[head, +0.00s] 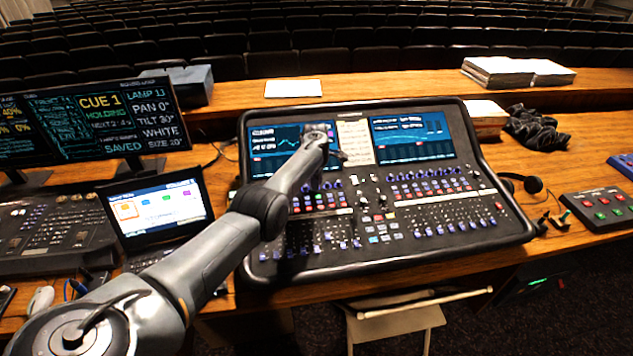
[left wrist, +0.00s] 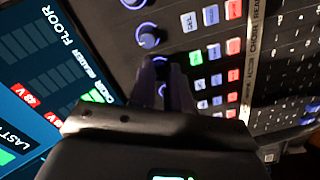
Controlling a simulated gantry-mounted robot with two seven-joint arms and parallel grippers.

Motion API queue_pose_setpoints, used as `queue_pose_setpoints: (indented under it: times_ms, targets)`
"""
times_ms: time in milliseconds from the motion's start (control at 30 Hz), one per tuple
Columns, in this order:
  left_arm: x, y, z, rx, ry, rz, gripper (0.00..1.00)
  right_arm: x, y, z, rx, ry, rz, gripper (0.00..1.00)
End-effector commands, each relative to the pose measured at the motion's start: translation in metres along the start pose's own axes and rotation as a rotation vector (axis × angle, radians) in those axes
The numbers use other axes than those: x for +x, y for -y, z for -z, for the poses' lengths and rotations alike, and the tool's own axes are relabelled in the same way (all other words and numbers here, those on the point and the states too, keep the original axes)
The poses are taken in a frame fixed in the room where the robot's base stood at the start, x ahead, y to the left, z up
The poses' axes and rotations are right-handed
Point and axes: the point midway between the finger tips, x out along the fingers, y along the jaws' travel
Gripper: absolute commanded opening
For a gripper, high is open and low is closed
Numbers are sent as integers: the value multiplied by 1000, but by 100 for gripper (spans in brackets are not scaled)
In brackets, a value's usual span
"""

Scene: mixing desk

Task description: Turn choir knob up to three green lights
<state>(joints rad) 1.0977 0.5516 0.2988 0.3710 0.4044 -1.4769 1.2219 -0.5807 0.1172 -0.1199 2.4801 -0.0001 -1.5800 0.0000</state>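The mixing desk (head: 385,190) stands on the wooden table with two lit screens and rows of knobs and buttons. My right gripper is out of view.
Other blue knobs (left wrist: 148,36) and red, white and green buttons (left wrist: 214,55) lie close beside the fingers. A laptop (head: 160,207) and monitors (head: 95,120) stand left. A headset (head: 525,184) and a button box (head: 602,208) are right.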

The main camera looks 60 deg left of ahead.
Motion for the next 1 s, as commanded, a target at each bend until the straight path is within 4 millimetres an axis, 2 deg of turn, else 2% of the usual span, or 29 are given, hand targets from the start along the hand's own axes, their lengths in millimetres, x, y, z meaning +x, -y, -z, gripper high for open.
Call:
queue_pose_setpoints:
  times_ms: [433, 1000]
  targets:
    - [0, 0, 0, 49, -2, 3, 0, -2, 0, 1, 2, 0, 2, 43]
    - [0, 0, 0, 404, -15, 21, 0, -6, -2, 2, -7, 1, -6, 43]
